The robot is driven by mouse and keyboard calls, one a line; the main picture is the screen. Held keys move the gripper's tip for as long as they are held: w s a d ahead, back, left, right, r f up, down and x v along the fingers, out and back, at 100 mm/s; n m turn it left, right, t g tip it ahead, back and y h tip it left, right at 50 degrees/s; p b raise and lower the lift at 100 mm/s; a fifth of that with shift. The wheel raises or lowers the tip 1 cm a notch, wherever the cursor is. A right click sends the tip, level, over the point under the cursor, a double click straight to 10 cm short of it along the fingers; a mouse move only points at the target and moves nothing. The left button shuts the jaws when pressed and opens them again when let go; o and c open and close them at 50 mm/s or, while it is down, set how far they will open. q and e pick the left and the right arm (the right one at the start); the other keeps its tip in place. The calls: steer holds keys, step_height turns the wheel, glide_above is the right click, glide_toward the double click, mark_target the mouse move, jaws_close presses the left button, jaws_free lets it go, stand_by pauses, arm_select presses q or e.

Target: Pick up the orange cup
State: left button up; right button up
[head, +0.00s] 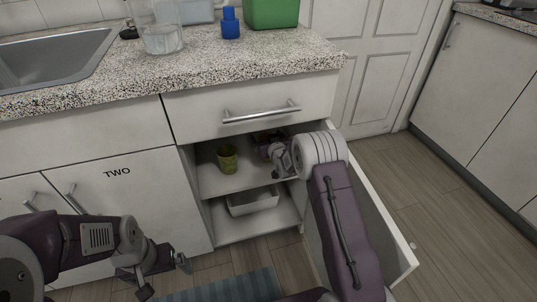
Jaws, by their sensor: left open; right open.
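A small olive-green cup (227,159) stands upright on the upper shelf of the open lower cabinet. No cup in the head view looks clearly orange. My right gripper (276,161) is at the cabinet opening, to the right of the green cup and apart from it. It is open, and its fingers are small and partly hidden by its own wrist. My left gripper (164,276) is open and empty at the lower left, in front of the closed cabinet door marked TWO (117,172).
The open cabinet door (402,262) stands to the right of my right arm. A white bin (252,204) is on the lower shelf. The counter (200,68) above holds a clear pitcher (161,30), a blue bottle (230,24) and a green container (272,12). A teal rug (225,288) lies below.

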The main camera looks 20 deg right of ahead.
steer(key=shift+r, duration=0.1)
steer(key=c, duration=1.5)
